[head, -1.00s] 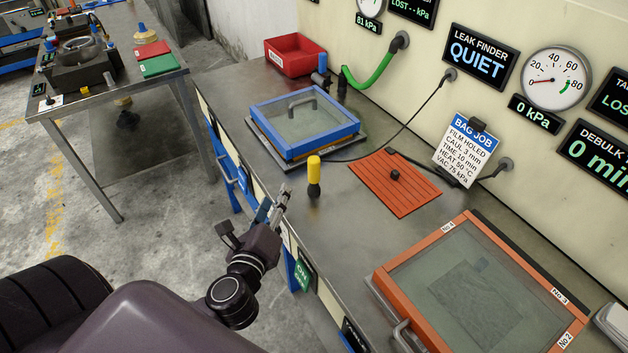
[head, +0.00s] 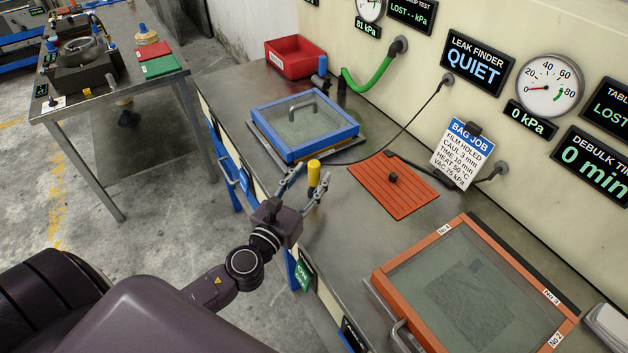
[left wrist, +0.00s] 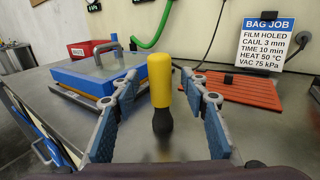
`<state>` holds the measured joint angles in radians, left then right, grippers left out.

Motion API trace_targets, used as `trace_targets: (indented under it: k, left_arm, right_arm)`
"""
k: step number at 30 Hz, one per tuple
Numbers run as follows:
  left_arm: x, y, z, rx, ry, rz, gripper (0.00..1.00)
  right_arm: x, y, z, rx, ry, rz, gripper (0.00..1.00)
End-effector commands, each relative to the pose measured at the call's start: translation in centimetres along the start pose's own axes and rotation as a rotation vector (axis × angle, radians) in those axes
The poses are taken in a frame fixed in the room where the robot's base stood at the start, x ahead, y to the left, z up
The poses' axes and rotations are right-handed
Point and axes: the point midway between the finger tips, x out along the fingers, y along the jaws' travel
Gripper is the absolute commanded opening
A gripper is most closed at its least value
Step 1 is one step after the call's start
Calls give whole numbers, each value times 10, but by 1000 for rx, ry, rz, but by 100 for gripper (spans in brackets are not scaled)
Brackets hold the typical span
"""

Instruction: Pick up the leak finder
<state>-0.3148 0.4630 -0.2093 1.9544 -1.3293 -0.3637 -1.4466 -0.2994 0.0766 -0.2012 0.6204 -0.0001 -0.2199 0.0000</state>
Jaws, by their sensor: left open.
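The leak finder (head: 314,172) is a small upright tool with a yellow upper part and a black lower part, standing on the grey metal bench. In the left wrist view the leak finder (left wrist: 161,85) stands upright between the two fingers. My left gripper (head: 303,177) is open, its fingers on either side of the tool. In the left wrist view the gripper's blue-padded fingers (left wrist: 164,88) show a gap to the tool on both sides. In the head view the tool's lower part is partly hidden by the gripper. My right gripper is not in view.
A blue-framed glass box (head: 304,123) stands just behind the leak finder. An orange ribbed mat (head: 393,186) lies to its right, and an orange-framed glass box (head: 470,290) is nearer at the right. A red bin (head: 292,58) sits at the back. Bench surface around the tool is clear.

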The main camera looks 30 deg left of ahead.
Motion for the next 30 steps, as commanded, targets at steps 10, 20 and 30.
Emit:
trace_targets:
  k: [10,20,30]
  left_arm:
    - [20,0,-1,-1,1,1,41]
    - [20,0,-1,-2,1,1,17]
    - [20,0,0,-2,-1,1,0]
  right_arm:
    - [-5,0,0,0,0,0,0]
    - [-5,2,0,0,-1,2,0]
    - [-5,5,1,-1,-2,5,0]
